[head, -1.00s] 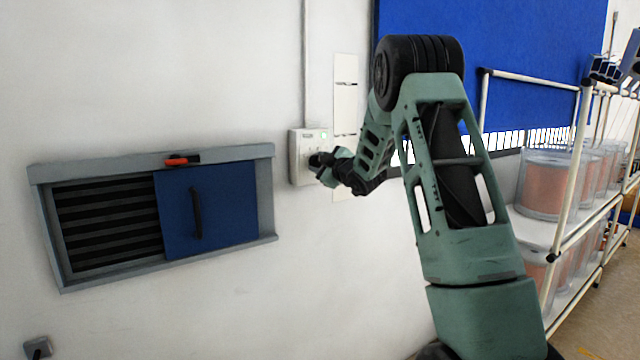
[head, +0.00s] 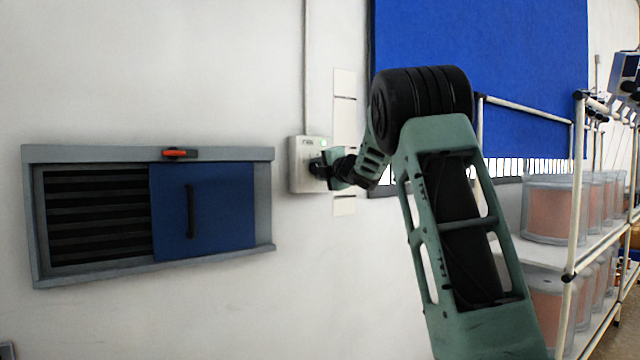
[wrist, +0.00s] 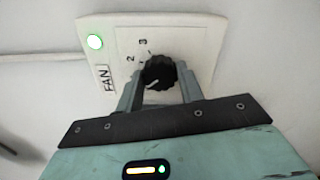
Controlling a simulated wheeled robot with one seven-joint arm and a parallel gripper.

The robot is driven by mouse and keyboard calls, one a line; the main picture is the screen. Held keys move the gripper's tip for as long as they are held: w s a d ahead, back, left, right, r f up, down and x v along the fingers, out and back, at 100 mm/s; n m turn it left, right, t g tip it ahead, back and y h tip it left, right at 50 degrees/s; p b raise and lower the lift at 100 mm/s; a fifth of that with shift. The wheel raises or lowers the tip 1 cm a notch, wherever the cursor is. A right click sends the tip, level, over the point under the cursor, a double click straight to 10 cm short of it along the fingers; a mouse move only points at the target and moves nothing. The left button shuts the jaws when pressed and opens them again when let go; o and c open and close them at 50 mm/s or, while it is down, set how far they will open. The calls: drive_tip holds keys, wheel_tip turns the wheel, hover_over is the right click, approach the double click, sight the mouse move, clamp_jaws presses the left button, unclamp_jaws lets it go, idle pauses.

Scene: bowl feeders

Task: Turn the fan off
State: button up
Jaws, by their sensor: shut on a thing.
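The white fan control box (head: 298,178) is on the wall, right of the blue sliding panel. In the wrist view its face (wrist: 195,40) carries a "FAN" label (wrist: 105,79), a lit green lamp (wrist: 95,41) and a black knob (wrist: 160,72). The numbers 2 and 3 show beside the knob; other marks are hidden. A short white mark on the knob points toward the lower left of the wrist view. My gripper (wrist: 158,84) is shut on the knob, one finger on each side. In the head view my gripper (head: 324,168) is at the box front.
A vent frame (head: 150,153) with dark slats, a blue sliding panel (head: 225,210) and a red-handled latch (head: 176,153) is on the wall at left. A pipe-frame rack (head: 573,220) with several clear bins (head: 552,210) stands at right. Open wall lies below the box.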

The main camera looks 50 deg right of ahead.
drive_tip(key=shift+f+n+b, duration=0.15)
drive_tip(key=shift+n+b, duration=1.65)
drive_tip(key=shift+n, duration=0.2)
drive_tip(key=o, duration=1)
drive_tip(key=b+v, duration=0.1)
drive_tip(key=v, duration=1.6)
drive_tip(key=shift+s+a, duration=0.15)
